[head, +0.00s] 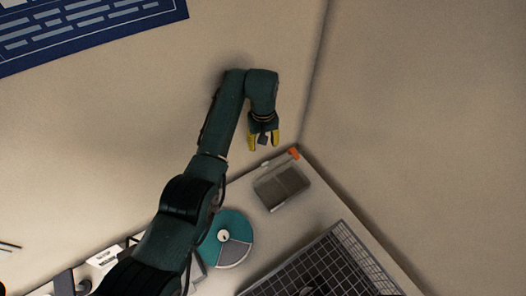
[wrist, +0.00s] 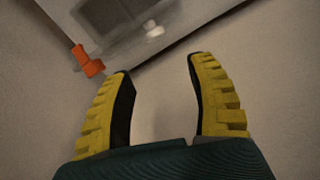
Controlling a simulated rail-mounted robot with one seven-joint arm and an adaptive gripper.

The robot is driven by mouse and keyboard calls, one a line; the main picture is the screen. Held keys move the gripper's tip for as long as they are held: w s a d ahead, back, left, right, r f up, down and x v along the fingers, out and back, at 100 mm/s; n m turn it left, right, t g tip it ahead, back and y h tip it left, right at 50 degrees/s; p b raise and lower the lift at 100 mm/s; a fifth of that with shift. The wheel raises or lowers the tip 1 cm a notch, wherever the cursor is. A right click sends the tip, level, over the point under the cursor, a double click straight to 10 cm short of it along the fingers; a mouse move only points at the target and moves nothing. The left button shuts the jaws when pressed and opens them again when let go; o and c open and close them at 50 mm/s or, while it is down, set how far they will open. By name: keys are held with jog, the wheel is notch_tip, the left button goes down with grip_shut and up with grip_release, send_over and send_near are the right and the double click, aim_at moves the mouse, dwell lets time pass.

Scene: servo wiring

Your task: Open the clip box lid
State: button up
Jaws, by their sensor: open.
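A grey box (head: 282,187), which looks like the clip box, sits near the far corner of the table in the head view. It has a dark grey top inside a paler rim, and I cannot tell its lid from its body. In the wrist view only part of the box (wrist: 112,14) shows, cut off by the top edge. My gripper (head: 264,143) is open and empty, with yellow fingers pointing toward the table corner, apart from the box. The fingers frame bare surface in the wrist view (wrist: 160,68).
An orange piece (head: 294,153) is at the table's corner, and a small white piece (wrist: 153,29) lies near the box. A teal and grey disc (head: 228,238) lies left of the box. A dark wire-grid basket (head: 335,262) stands at the front right.

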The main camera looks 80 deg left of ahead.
jog(key=shift+r, duration=0.35)
